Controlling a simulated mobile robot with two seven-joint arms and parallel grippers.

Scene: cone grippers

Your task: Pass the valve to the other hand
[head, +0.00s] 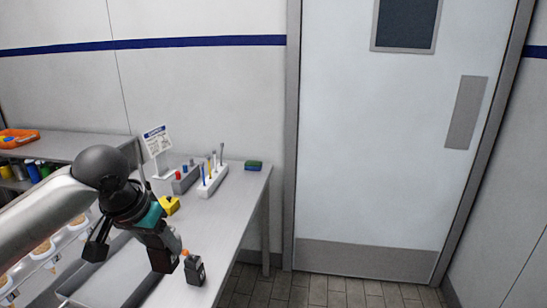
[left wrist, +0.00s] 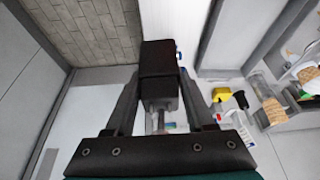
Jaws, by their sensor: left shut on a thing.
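My left gripper (head: 163,260) comes in from the left, pointing down over the front part of the grey table. In the left wrist view the fingers of this gripper (left wrist: 160,62) close in from both sides on a thing. A grey piece with a thin metal stem (left wrist: 160,96) shows between them; I take it to be the valve. Its far end is hidden behind the dark block at the fingertips. In the head view the fingers hide most of it, and its shape cannot be made out. My right gripper is not in view.
A small dark block (head: 195,271) is beside the gripper at the table's right edge. A yellow item (head: 170,206), a rack of upright tools (head: 212,181), a sign (head: 157,140) and a green-blue block (head: 253,166) stand farther back. Floor by the door (head: 390,150) is clear.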

